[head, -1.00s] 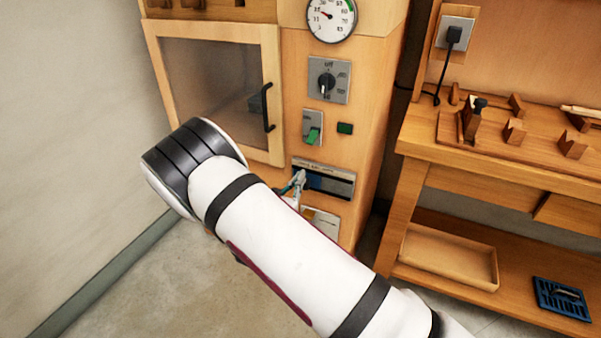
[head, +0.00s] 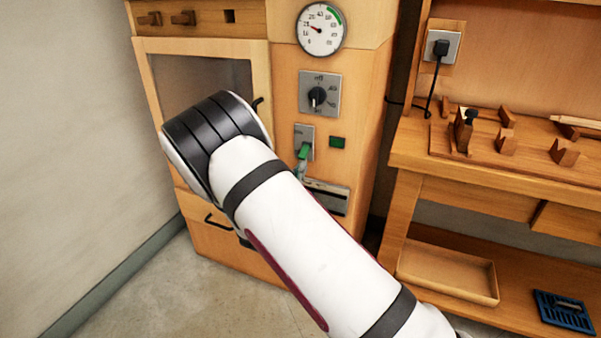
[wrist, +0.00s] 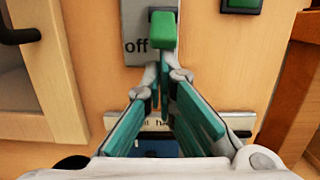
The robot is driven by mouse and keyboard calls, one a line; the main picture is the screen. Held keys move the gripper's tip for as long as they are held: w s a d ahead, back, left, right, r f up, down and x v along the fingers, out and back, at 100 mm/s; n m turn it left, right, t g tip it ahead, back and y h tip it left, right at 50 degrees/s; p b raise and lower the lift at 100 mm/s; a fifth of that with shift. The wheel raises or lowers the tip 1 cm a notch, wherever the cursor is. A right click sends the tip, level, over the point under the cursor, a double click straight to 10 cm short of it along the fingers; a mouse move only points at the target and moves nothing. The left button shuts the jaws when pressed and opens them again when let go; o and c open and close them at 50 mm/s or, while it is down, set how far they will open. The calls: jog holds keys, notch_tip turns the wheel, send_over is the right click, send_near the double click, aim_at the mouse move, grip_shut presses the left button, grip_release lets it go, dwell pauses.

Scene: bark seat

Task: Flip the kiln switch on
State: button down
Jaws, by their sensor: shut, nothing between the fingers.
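The kiln switch is a green lever (head: 304,152) on a grey plate (head: 303,134) on the front of the wooden kiln cabinet. The lever is tilted down, and in the wrist view the lever (wrist: 163,32) stands beside the word "off" on the plate (wrist: 136,28). My gripper (head: 301,170) is shut and empty, just below the lever. In the wrist view the closed fingertips (wrist: 162,72) are right under the lever's lower end; I cannot tell whether they touch it. My arm hides part of the cabinet front in the head view.
A dark green indicator (head: 338,142) sits right of the switch. A rotary dial (head: 317,97) and a round gauge (head: 320,29) are above. A slotted panel (head: 328,198) is below. The kiln door (head: 262,60) is left, a workbench (head: 480,170) right.

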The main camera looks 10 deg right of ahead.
aim_at(300, 158)
jog(key=shift+r+p, duration=0.1)
jog(key=shift+p, duration=0.2)
jog(key=shift+s+a+r+g+p, duration=0.15)
jog(key=shift+g+p, duration=0.15)
jog(key=shift+p, duration=0.15)
jog(key=shift+s+r+g+y+p, duration=0.15)
jog(key=shift+g+y+p, duration=0.2)
jog(key=shift+p, duration=0.25)
jog(key=r+g+y+p, duration=0.1)
jog(key=p, duration=0.2)
jog(key=s+r+g+y+p, duration=0.1)
jog(key=g+p, duration=0.1)
jog(key=p, duration=0.2)
jog(key=a+r+g+y+p, duration=0.1)
jog(key=r+g+y+p, duration=0.1)
jog(key=p, duration=0.1)
jog(key=shift+s+p, duration=0.2)
jog(key=shift+p, duration=0.2)
jog(key=shift+r, duration=0.5)
jog(key=shift+a+f, duration=0.1)
